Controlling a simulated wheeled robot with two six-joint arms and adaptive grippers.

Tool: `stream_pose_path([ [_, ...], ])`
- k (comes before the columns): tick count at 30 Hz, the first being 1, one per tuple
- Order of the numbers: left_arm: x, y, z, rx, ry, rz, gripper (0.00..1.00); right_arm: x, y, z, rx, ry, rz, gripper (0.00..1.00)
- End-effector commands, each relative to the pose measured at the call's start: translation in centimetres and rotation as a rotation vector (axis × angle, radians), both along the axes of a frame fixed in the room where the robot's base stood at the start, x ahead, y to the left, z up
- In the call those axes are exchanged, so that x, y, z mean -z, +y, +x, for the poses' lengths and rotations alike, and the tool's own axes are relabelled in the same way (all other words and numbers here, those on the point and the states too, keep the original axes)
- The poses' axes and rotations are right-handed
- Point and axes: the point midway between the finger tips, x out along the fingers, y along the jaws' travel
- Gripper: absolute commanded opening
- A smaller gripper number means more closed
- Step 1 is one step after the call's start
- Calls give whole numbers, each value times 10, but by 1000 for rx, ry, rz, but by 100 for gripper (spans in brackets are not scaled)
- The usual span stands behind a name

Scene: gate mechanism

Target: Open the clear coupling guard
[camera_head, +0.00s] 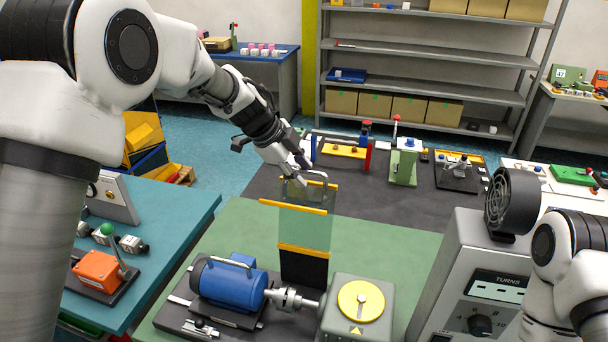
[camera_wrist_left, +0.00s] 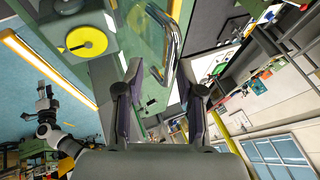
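The clear coupling guard (camera_head: 306,230) is a see-through greenish panel with yellow strips, standing up above a black lower part behind the shaft coupling (camera_head: 288,298). The coupling shows uncovered in the head view, between the blue motor (camera_head: 230,283) and a grey box with a yellow dial (camera_head: 361,300). A bent metal handle (camera_wrist_left: 172,45) is at the guard's top. My left gripper (camera_head: 303,168) is at this handle; in the left wrist view its fingers (camera_wrist_left: 160,78) are apart, with the handle end between or just beyond the tips. Contact cannot be told. My right gripper is outside the head view.
A grey cabinet with a TURNS display (camera_head: 498,288) and a black fan (camera_head: 513,200) stands at the right. A teal bench (camera_head: 165,210) with an orange lever box (camera_head: 98,270) is at the left. Small fixtures (camera_head: 405,162) stand on the dark mat behind the guard.

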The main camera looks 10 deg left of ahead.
Motion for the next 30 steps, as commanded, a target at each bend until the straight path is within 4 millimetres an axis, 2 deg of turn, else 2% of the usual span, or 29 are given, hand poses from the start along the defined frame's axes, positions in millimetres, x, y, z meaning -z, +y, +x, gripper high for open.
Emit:
stream_pose_path([
  [6,-50,23,-19,-1,-4,-2,37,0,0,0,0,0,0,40],
  [12,-78,36,-32,-1,0,-1,37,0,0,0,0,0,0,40],
  [30,-82,38,-34,-1,2,-1,37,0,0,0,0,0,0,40],
])
